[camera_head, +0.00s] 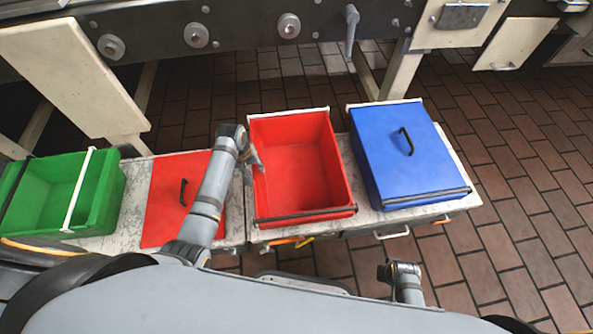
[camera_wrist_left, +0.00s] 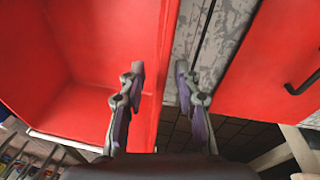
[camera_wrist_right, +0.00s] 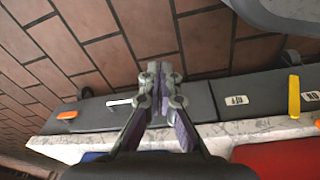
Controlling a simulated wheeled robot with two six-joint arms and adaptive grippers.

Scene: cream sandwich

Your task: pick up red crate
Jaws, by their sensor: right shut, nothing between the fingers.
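An open, empty red crate (camera_head: 300,170) stands on the bench in the head view; it also shows in the left wrist view (camera_wrist_left: 85,50). My left gripper (camera_head: 256,160) is at the crate's left wall. In the left wrist view, my left gripper's fingers (camera_wrist_left: 159,80) are spread, one over the crate's inside and one outside, with the wall between them. I cannot tell whether they touch it. My right gripper (camera_wrist_right: 164,72) is shut and empty above the floor near the bench's front edge.
A red lid with a black handle (camera_head: 160,205) lies left of the crate, partly behind my left arm. A green crate (camera_head: 100,205) stands farther left. A blue lidded crate (camera_head: 385,165) stands close to the right. Machinery (camera_head: 240,25) runs behind the bench (camera_head: 455,190).

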